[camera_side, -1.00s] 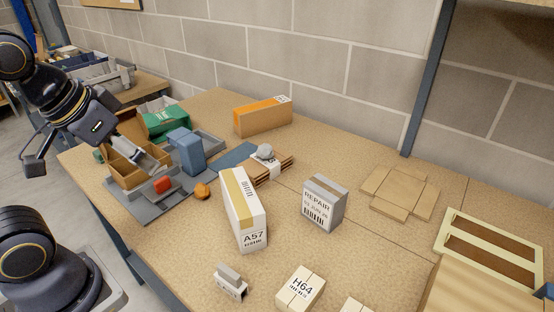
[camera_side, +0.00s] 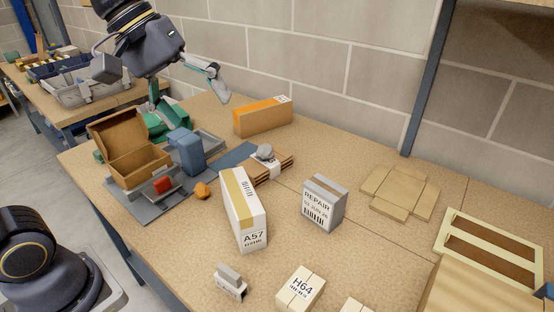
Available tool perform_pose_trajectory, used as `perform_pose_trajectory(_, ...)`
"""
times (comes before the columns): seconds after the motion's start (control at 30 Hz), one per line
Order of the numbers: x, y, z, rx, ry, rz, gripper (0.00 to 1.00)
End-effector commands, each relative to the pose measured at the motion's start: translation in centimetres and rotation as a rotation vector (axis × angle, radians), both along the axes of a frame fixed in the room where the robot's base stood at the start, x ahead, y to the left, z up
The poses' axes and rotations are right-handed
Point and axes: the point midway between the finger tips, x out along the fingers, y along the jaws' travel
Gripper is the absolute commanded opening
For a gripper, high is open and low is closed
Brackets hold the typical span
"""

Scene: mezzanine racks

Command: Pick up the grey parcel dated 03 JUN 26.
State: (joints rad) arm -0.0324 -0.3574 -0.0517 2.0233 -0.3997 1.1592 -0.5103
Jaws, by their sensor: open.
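The grey parcel (camera_side: 325,203) stands upright on the table, right of centre. Its white label reads REPAIR, with small date text that looks like 03 JUN 26 and a barcode. Nothing covers it. My gripper (camera_side: 190,94) is open and empty, raised above the back left of the table. It is well to the left of the grey parcel and farther back, with its fingers spread apart.
A tall white parcel marked A57 (camera_side: 243,209) stands left of the grey parcel. A white box marked H64 (camera_side: 300,289) lies in front. Flat cardboard (camera_side: 400,192) lies right.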

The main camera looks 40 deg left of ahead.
Motion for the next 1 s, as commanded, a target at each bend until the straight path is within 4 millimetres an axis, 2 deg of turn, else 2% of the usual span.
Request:
perform_pose_trajectory(0.03,2.1,-0.9,0.1,-0.06,0.062,0.033,0.9)
perform_pose_trajectory(0.13,6.3,-3.0,0.0,-0.198,0.196,0.101,0.9)
perform_pose_trajectory(0.27,12.1,-5.0,-1.6,-0.366,0.381,0.181,0.9)
perform_pose_trajectory(0.37,16.2,-5.9,-4.1,-0.487,0.52,0.235,0.9)
perform_pose_trajectory(0.47,20.0,-6.3,-7.6,-0.6,0.656,0.286,0.9)
perform_pose_trajectory(0.6,23.8,-6.0,-14.0,-0.734,0.814,0.345,0.9)
perform_pose_trajectory(0.7,25.2,-5.5,-18.9,-0.795,0.891,0.38,0.9)
perform_pose_trajectory(0.8,25.1,-5.0,-23.0,-0.816,0.955,0.414,0.9)
perform_pose_trajectory(0.9,24.6,-4.8,-25.3,-0.823,0.998,0.435,0.9)
perform_pose_trajectory(1.0,24.4,-5.2,-26.3,-0.825,1.013,0.443,0.9)
